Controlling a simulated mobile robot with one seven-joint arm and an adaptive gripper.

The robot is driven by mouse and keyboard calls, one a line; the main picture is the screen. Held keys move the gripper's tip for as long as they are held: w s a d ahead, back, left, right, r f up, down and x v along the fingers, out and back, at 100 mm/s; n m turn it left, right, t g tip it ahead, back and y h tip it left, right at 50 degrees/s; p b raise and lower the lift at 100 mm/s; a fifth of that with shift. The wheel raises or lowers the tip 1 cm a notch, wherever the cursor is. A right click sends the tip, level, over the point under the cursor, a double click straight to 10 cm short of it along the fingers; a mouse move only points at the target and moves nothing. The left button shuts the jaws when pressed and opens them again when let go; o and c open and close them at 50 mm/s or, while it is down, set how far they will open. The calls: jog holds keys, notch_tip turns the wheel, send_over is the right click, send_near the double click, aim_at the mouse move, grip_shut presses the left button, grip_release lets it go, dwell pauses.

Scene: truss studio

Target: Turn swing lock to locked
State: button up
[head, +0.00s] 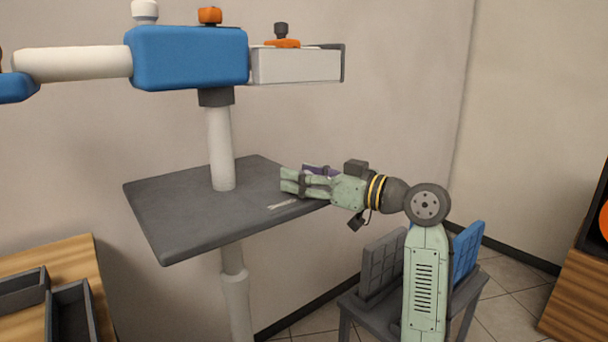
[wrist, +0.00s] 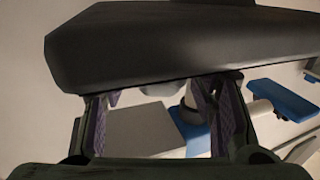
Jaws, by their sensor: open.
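A blue housing (head: 188,57) sits level on a pale post, with white arms out to both sides. On its top are an orange knob (head: 210,15) and a white knob (head: 145,11). A dark knob on an orange base (head: 282,42) stands on the white right arm (head: 297,66). I cannot tell which part is the swing lock or how it is set. My gripper (head: 291,182) is open and empty, below the right arm and apart from it. In the wrist view, blue and white parts show beyond the open fingers (wrist: 157,108).
A dark tabletop (head: 180,220) surrounds the post, close to my gripper. A wooden surface with dark trays (head: 75,308) is at lower left. A grey stand with panels (head: 383,262) is at lower right. A large dark shape fills the wrist view's top. Space above the tabletop is mostly clear.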

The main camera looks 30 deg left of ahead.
jog(key=shift+c, duration=0.3)
jog(key=c, duration=1.1)
jog(key=shift+m+t, duration=0.4)
jog(key=shift+t, duration=0.2)
jog(key=shift+s+m+t, duration=0.1)
jog(key=shift+m+t, duration=0.5)
jog(key=shift+t, duration=0.3)
jog(key=m+t+h, duration=0.1)
jog(key=t, duration=0.1)
jog(key=m+t+h+p, duration=0.1)
jog(key=m+t, duration=0.1)
jog(key=t, duration=0.1)
jog(key=shift+s+a+r, duration=0.1)
jog(key=m+t+h+p, duration=0.2)
jog(key=m+t+h, duration=0.1)
jog(key=m+t, duration=0.1)
jog(key=shift+t, duration=0.3)
jog(key=shift+m+t+h+p, duration=0.45)
jog(key=shift+m+t+h, duration=0.15)
jog(key=shift+h, duration=0.4)
